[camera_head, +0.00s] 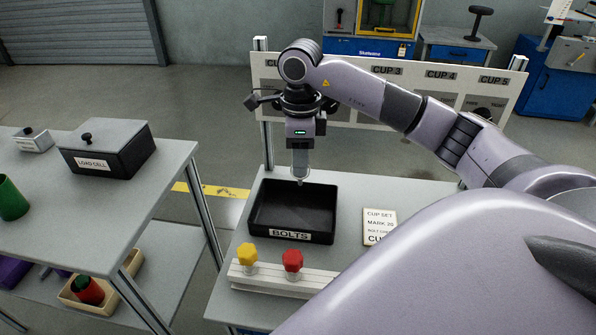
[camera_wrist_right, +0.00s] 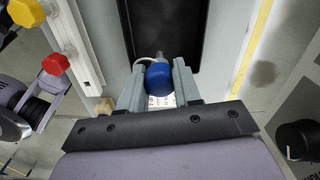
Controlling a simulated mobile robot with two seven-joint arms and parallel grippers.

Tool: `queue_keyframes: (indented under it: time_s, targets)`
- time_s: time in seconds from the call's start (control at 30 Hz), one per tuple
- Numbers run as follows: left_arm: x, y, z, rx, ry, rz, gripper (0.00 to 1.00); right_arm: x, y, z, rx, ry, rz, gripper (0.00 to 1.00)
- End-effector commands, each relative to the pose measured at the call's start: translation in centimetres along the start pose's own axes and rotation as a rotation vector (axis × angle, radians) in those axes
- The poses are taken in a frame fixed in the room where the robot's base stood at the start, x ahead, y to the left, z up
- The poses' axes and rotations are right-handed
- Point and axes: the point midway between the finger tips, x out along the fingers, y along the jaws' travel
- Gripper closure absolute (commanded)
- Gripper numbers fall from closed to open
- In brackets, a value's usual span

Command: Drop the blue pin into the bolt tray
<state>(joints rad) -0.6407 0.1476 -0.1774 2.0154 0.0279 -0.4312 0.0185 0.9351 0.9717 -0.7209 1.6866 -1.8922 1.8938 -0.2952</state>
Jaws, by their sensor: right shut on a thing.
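The black bolt tray (camera_head: 275,218), labelled BOLTS, sits on the grey table and looks empty in the part I see. The tray (camera_wrist_right: 192,30) lies beyond the pin there. The pin is hard to make out in the head view. My left gripper is not in view.
A white rack at the table's front holds a yellow knob (camera_head: 247,253) and a red knob (camera_head: 292,261). A card (camera_head: 379,226) lies right of the tray. A cup-labelled panel (camera_head: 440,91) stands behind. A side table with a load cell box (camera_head: 107,150) is at left.

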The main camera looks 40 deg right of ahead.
Motion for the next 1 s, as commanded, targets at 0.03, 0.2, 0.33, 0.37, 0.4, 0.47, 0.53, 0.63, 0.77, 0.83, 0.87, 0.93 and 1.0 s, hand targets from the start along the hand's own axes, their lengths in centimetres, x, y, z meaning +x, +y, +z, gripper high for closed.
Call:
queue_keyframes:
  time_s: [0.03,0.2,0.33,0.37,0.4,0.47,0.53,0.63,0.77,0.83,0.87,0.93,1.0]
  targets:
    - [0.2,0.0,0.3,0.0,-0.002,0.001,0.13,0.3,-0.2,-0.3,0.048,0.001,0.0,0.94]
    - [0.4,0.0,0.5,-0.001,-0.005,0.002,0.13,0.5,-0.6,-0.7,0.131,0.0,0.0,0.94]
    - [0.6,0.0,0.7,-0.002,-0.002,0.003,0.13,1.1,-0.6,-0.7,0.139,0.0,0.0,0.94]
    - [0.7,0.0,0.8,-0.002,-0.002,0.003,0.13,1.3,-0.6,-0.7,0.138,0.001,0.0,0.94]
    - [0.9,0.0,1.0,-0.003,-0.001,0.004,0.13,1.6,-0.6,-0.7,0.138,0.001,0.0,0.94]
    - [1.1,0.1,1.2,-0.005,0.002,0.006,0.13,2.2,-0.6,-0.7,0.137,0.001,0.0,0.94]
    - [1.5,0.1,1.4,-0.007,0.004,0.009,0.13,3.0,-0.6,-0.7,0.136,0.001,0.0,0.94]
    - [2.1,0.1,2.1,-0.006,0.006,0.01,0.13,4.3,-0.6,-0.7,0.135,0.001,0.0,0.94]
    - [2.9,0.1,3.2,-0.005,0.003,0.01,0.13,5.7,-0.6,-0.7,0.134,0.001,-0.001,0.94]
    - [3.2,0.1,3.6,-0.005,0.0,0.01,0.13,6.1,-0.6,-0.7,0.134,0.0,-0.001,0.94]
    - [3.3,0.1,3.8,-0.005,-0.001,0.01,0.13,6.2,-0.6,-0.7,0.134,0.0,-0.001,0.94]
    - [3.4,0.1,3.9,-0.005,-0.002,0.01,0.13,6.4,-0.6,-0.7,0.134,0.0,-0.001,0.94]
    - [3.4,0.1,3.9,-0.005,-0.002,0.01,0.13,6.4,-0.6,-0.7,0.133,0.0,-0.001,0.94]
